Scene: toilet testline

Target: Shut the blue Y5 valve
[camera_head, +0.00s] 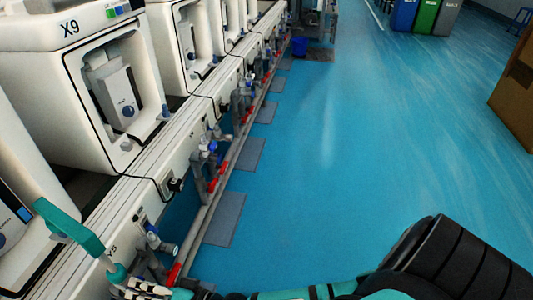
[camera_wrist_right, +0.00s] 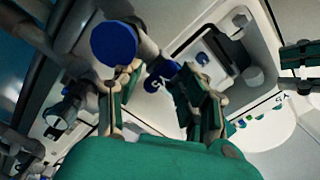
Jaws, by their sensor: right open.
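The blue Y5 valve (camera_head: 153,241) sits low on the front of the near machine, beside the printed Y5 label, at the lower left of the head view. My right arm runs along the bottom edge there, and my right gripper (camera_head: 128,284) is just below the valve, partly cut off. In the right wrist view my right gripper (camera_wrist_right: 160,98) is open, its fingers spread apart. A large blue round knob (camera_wrist_right: 113,43) is beyond the left finger, and a smaller blue part (camera_wrist_right: 161,73) shows between the fingers. Contact cannot be told.
The white machine marked X9 (camera_head: 90,75) and others line the left side. Further blue valves (camera_head: 208,146) and red handles (camera_head: 213,185) follow along the pipe (camera_head: 212,204). Grey mats (camera_head: 225,218) lie beside it.

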